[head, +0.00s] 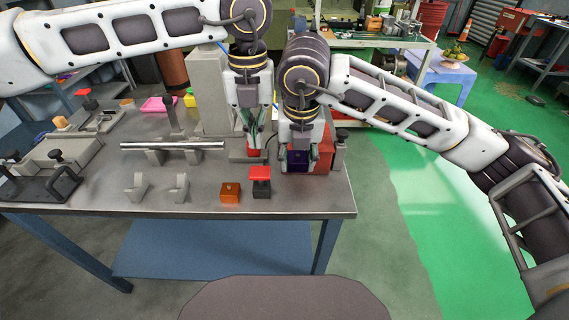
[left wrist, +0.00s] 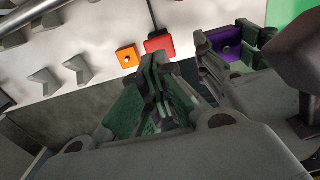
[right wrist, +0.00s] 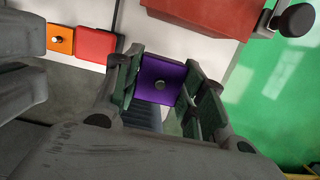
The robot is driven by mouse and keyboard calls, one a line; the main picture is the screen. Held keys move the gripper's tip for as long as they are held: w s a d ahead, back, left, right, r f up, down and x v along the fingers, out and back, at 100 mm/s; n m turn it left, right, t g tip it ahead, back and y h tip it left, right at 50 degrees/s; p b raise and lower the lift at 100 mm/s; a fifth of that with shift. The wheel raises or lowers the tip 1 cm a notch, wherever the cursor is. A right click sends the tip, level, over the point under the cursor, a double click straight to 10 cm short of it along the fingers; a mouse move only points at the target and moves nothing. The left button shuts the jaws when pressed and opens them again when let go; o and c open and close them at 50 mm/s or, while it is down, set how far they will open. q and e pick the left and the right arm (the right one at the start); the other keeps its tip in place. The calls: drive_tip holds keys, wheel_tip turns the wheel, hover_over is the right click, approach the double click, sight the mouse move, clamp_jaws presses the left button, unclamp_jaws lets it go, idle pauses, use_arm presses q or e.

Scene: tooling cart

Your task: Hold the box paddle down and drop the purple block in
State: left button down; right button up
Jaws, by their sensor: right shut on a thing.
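The purple block (head: 298,160) is between the fingers of my right gripper (head: 298,148), which is shut on it; it also shows in the right wrist view (right wrist: 161,80). The red box (head: 323,152) is partly hidden behind my right gripper, and its opening is not visible. My left gripper (head: 252,140) points down just left of the right one. Its fingers meet at the tips in the left wrist view (left wrist: 155,68), with nothing between them. A red paddle (head: 260,172) on a black stand is near the table's front edge; the left wrist view also shows it (left wrist: 158,44).
An orange block (head: 230,192) sits left of the red paddle. A silver bar (head: 172,145) rests on holders, with two more grey holders in front. Clamps and fixtures (head: 50,160) fill the left side. A grey upright block (head: 212,90) stands behind my left gripper.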

sight(260, 172)
use_arm(q)
drive_tip(key=shift+f, duration=3.65)
drive_tip(key=shift+s+f, duration=0.1)
drive_tip(key=shift+f, duration=2.6)
idle(0.3)
